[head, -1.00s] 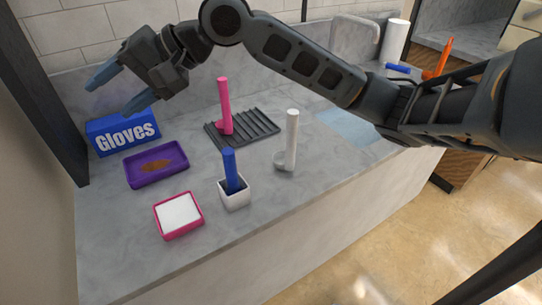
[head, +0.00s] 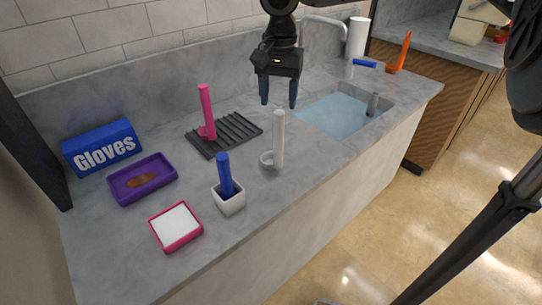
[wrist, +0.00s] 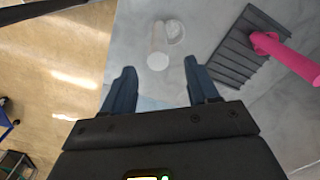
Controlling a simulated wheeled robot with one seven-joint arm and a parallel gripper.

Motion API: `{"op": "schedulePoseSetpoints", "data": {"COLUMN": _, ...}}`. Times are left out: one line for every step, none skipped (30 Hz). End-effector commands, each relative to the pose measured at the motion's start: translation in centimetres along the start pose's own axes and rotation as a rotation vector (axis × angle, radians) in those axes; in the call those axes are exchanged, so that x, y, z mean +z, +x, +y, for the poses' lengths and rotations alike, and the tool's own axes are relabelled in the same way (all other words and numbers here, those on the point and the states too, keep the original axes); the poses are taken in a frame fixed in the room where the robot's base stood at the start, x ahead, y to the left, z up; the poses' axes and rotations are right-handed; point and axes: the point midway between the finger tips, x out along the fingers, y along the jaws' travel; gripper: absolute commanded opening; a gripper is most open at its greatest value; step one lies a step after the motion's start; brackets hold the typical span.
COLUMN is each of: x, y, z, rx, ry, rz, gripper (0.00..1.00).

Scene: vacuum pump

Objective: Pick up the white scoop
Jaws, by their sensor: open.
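The white scoop (head: 279,141) stands on the grey counter with its handle upright and its small round cup at the base, to the left of the handle. In the wrist view the scoop (wrist: 158,45) shows ahead of my fingertips, between their lines, with the cup beside the handle. My gripper (head: 278,104) points down with its two fingers apart and nothing between them. In the head view it is above and behind the scoop, close to the top of its handle. In the wrist view the open fingers (wrist: 160,75) do not touch the scoop.
A pink scoop (head: 207,113) stands on a dark ribbed rack (head: 238,127) left of the white scoop. A purple tray (head: 143,180), pink-rimmed dish (head: 176,227) and gloves box (head: 102,147) lie left. A sink (head: 345,112) is right.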

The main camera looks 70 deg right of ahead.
Motion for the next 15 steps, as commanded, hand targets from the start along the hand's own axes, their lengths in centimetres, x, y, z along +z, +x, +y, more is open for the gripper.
{"op": "schedulePoseSetpoints", "data": {"x": 0.1, "y": 0.6, "z": 0.0, "rx": 0.001, "ry": -0.001, "rz": -0.002, "gripper": 0.59}}
{"op": "schedulePoseSetpoints", "data": {"x": 0.1, "y": 0.9, "z": 0.0, "rx": 0.001, "ry": -0.001, "rz": -0.002, "gripper": 0.59}}
{"op": "schedulePoseSetpoints", "data": {"x": 0.0, "y": 1.2, "z": 0.0, "rx": 0.0, "ry": -0.002, "rz": -0.001, "gripper": 0.59}}
{"op": "schedulePoseSetpoints", "data": {"x": 0.0, "y": 1.5, "z": 0.0, "rx": 0.0, "ry": -0.002, "rz": -0.001, "gripper": 0.59}}
{"op": "schedulePoseSetpoints", "data": {"x": 0.0, "y": 1.8, "z": 0.0, "rx": 0.0, "ry": -0.002, "rz": -0.001, "gripper": 0.59}}
{"op": "schedulePoseSetpoints", "data": {"x": 0.0, "y": 2.1, "z": 0.1, "rx": 0.0, "ry": -0.002, "rz": -0.001, "gripper": 0.59}}
{"op": "schedulePoseSetpoints", "data": {"x": 0.0, "y": 2.5, "z": 0.1, "rx": 0.0, "ry": -0.002, "rz": -0.001, "gripper": 0.59}}
{"op": "schedulePoseSetpoints", "data": {"x": -0.1, "y": 2.9, "z": 0.2, "rx": 0.001, "ry": -0.002, "rz": -0.001, "gripper": 0.59}}
{"op": "schedulePoseSetpoints", "data": {"x": -0.1, "y": 3.5, "z": 0.2, "rx": 0.001, "ry": -0.003, "rz": 0.0, "gripper": 0.59}}
{"op": "schedulePoseSetpoints", "data": {"x": -0.1, "y": 4.0, "z": 0.2, "rx": 0.001, "ry": -0.003, "rz": 0.0, "gripper": 0.59}}
{"op": "schedulePoseSetpoints", "data": {"x": -0.1, "y": 4.4, "z": 0.3, "rx": 0.001, "ry": -0.004, "rz": -0.001, "gripper": 0.59}}
{"op": "schedulePoseSetpoints", "data": {"x": -0.1, "y": 5.0, "z": 0.3, "rx": 0.0, "ry": -0.004, "rz": -0.002, "gripper": 0.59}}
{"op": "schedulePoseSetpoints", "data": {"x": -0.1, "y": 5.4, "z": 0.3, "rx": -0.001, "ry": -0.004, "rz": -0.001, "gripper": 0.59}}
{"op": "schedulePoseSetpoints", "data": {"x": -0.1, "y": 5.8, "z": 0.3, "rx": -0.001, "ry": -0.004, "rz": -0.001, "gripper": 0.59}}
{"op": "schedulePoseSetpoints", "data": {"x": -0.2, "y": 6.1, "z": 0.2, "rx": -0.002, "ry": -0.004, "rz": -0.001, "gripper": 0.59}}
